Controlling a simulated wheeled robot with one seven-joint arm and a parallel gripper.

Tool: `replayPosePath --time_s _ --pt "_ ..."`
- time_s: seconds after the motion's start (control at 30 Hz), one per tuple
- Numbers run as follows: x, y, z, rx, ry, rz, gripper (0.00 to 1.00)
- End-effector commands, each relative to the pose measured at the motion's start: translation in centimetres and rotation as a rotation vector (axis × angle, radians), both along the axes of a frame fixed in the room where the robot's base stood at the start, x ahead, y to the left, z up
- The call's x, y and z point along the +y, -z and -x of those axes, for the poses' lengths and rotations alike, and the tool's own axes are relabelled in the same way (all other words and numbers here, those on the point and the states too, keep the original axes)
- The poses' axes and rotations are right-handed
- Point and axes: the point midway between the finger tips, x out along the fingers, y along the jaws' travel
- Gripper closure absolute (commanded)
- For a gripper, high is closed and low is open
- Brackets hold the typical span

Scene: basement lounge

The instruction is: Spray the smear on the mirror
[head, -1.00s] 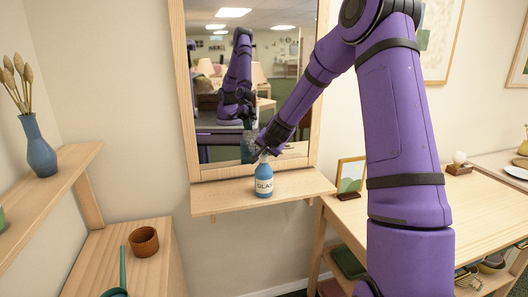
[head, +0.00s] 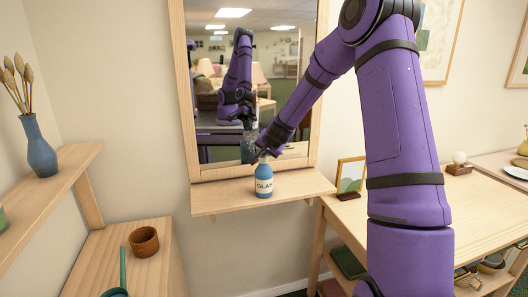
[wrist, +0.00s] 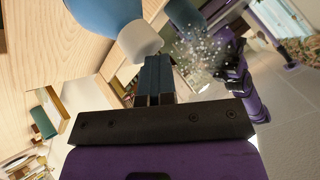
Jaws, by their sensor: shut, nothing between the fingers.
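A blue spray bottle (head: 264,181) with a white label stands upright on the light wood shelf (head: 225,196) under the mirror (head: 205,110). My gripper (head: 264,150) is at the top of the bottle, in front of the mirror's lower part. In the wrist view, my gripper's fingers (wrist: 153,78) are together with nothing between them. The bottle's white top (wrist: 140,41) and blue body (wrist: 100,14) are just beyond the fingertips; I cannot tell whether they touch. The smear (wrist: 205,50) shows as a pale speckled patch on the mirror, and faintly low in the mirror in the head view (head: 248,149).
A small framed picture (head: 350,175) stands on the wooden desk (head: 440,200) at right. A brown bowl (head: 144,241) sits on the low cabinet (head: 150,270) at left. A blue vase (head: 40,150) stands on the left shelf. The hanging shelf is clear left of the bottle.

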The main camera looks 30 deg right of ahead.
Motion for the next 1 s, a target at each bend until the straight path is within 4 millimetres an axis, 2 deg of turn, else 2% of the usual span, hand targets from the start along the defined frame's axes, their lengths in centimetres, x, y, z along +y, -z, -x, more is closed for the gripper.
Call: replayPosePath --time_s 0.03,0.17,0.83,1.0 --pt "0.2 1.3 0.5 0.021 -0.005 -0.011 1.00" --pt "0.2 1.4 0.4 0.020 -0.004 -0.011 1.00" --pt "0.3 1.0 0.5 0.022 -0.004 -0.012 1.00" --pt "0.3 0.1 0.4 0.020 -0.004 -0.009 1.00"
